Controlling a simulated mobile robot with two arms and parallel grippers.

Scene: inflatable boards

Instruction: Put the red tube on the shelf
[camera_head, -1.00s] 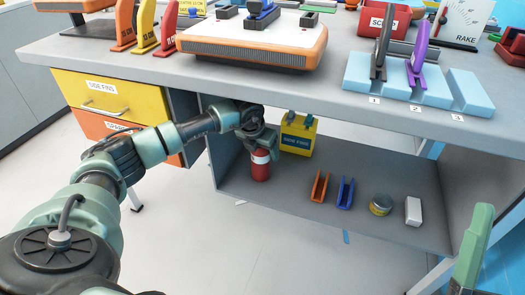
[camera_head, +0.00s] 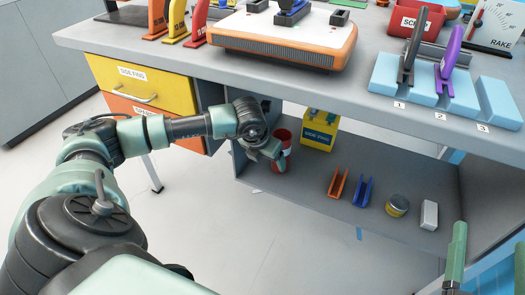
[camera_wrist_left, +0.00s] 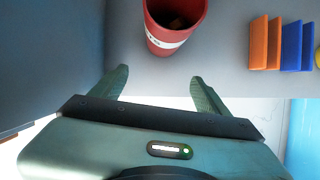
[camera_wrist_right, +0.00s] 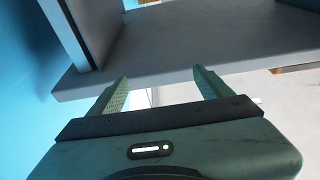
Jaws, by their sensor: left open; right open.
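The red tube (camera_head: 281,146) is an open-topped red cylinder with a white band. It stands upright at the left end of the low grey shelf (camera_head: 320,196) under the bench. In the left wrist view the tube (camera_wrist_left: 173,25) is just beyond the fingertips, and its dark hollow top shows. My left gripper (camera_wrist_left: 162,82) is open and empty, with its fingers apart from the tube. In the head view the left gripper (camera_head: 274,152) partly covers the tube's side. My right gripper (camera_wrist_right: 160,85) is open and empty near a grey panel edge.
On the shelf stand a yellow side fins box (camera_head: 319,130), an orange clip (camera_head: 338,184), a blue clip (camera_head: 363,191), a tin (camera_head: 397,206) and a white block (camera_head: 429,215). The benchtop (camera_head: 200,60) overhangs them. Drawers (camera_head: 147,88) stand at left.

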